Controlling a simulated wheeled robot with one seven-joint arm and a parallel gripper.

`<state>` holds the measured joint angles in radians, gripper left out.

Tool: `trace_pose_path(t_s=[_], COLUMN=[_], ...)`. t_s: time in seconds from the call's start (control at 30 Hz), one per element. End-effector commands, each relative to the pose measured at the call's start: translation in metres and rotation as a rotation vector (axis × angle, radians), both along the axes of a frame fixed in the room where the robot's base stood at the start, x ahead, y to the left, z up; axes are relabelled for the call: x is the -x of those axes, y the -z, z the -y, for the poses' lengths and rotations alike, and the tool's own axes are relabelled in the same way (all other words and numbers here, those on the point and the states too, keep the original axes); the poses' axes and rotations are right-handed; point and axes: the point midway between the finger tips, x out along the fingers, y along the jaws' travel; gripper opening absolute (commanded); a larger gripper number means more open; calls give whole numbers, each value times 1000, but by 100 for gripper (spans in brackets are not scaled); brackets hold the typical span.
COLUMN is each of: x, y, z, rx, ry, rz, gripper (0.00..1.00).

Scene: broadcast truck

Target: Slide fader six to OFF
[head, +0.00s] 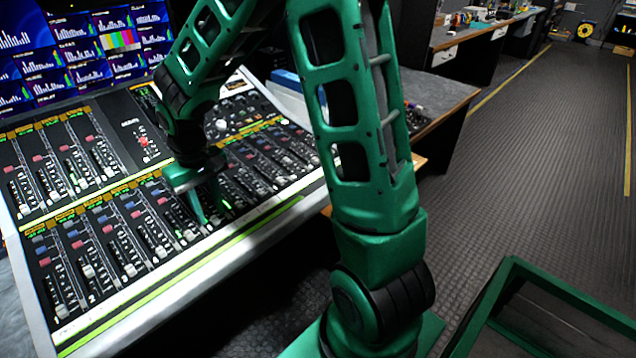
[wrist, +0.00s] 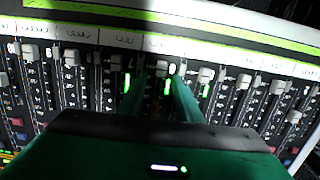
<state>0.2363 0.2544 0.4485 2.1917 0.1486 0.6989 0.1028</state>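The mixing console (head: 35,308) has a front row of faders with pale caps and printed numbers. In the head view my gripper (head: 211,211) points down onto the middle of this row. In the wrist view my gripper (wrist: 158,82) has its two green fingers apart, with a pale fader cap (wrist: 162,68) between the tips. A printed digit beside that cap looks like an upside-down 6. I cannot tell whether the fingers touch the cap. The cap sits near the pale label strip end of its slot. The OFF mark is not readable.
Neighbouring fader caps (wrist: 206,75) stand close on both sides of the fingers. A second fader bank (head: 75,155) lies behind the front row. Monitors (head: 85,45) stand at the back. A green-framed box (head: 530,300) is at the lower right, beside open floor (head: 540,150).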

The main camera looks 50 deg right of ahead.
Motion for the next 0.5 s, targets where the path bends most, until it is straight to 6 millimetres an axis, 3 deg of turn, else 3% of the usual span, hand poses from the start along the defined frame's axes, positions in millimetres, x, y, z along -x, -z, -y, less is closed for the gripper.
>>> trace_pose_path(t_s=[0.27, 0.5], x=[-40, -39], y=[-5, -43], z=[0, 0], rx=[-2, 0], ry=[2, 0], rz=[-2, 1], gripper=[31, 31])
